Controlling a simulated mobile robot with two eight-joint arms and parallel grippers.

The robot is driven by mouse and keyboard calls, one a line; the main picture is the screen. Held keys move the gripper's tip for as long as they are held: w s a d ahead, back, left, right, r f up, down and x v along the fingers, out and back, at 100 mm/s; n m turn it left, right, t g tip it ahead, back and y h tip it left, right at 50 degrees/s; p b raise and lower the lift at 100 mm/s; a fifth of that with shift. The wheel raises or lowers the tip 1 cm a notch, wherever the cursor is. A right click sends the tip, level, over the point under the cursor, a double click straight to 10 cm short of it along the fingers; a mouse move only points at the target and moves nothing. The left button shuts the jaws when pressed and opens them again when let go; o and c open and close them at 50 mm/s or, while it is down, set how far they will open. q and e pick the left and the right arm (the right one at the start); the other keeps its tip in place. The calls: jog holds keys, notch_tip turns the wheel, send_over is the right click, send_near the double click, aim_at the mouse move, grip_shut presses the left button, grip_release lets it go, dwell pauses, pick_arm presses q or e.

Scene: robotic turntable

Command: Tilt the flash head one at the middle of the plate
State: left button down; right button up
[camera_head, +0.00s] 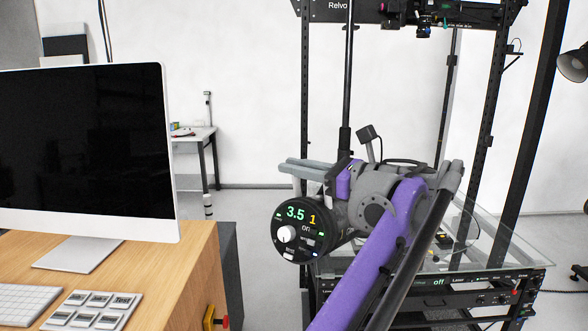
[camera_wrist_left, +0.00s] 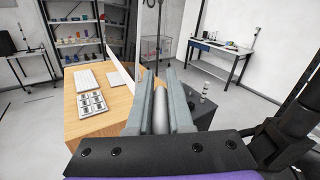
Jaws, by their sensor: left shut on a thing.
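Flash head one (camera_head: 305,230) is a dark cylinder in the middle of the head view. Its round back panel faces me, with a lit display reading 3.5 and 1, and a white knob. My left gripper (camera_head: 292,168) is right above it, its grey fingers pointing left. In the left wrist view my fingers (camera_wrist_left: 157,80) are shut on a pale grey bar (camera_wrist_left: 160,112), which seems to be the flash head's handle. The glass plate (camera_head: 503,247) is at the right, partly hidden behind my purple arm. Its middle is hard to see. My right gripper is not in view.
A wooden desk with a large monitor (camera_head: 85,150), a keyboard and a button pad (camera_head: 92,309) stands at the left. The black turntable frame (camera_head: 497,120) rises behind and right of my arm. A lamp (camera_head: 573,65) hangs at the right edge. Floor shows between desk and frame.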

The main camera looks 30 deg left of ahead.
pick_arm(q)
jog(key=shift+f, duration=0.15)
jog(key=c, duration=0.8)
grip_release()
jog(key=shift+w, duration=0.15)
jog(key=shift+c, duration=0.2)
jog(key=shift+d, duration=0.15)
jog(key=d, duration=1)
jog(key=shift+s+d, duration=0.2)
jog(key=shift+d, duration=0.1)
jog(key=shift+f, duration=0.1)
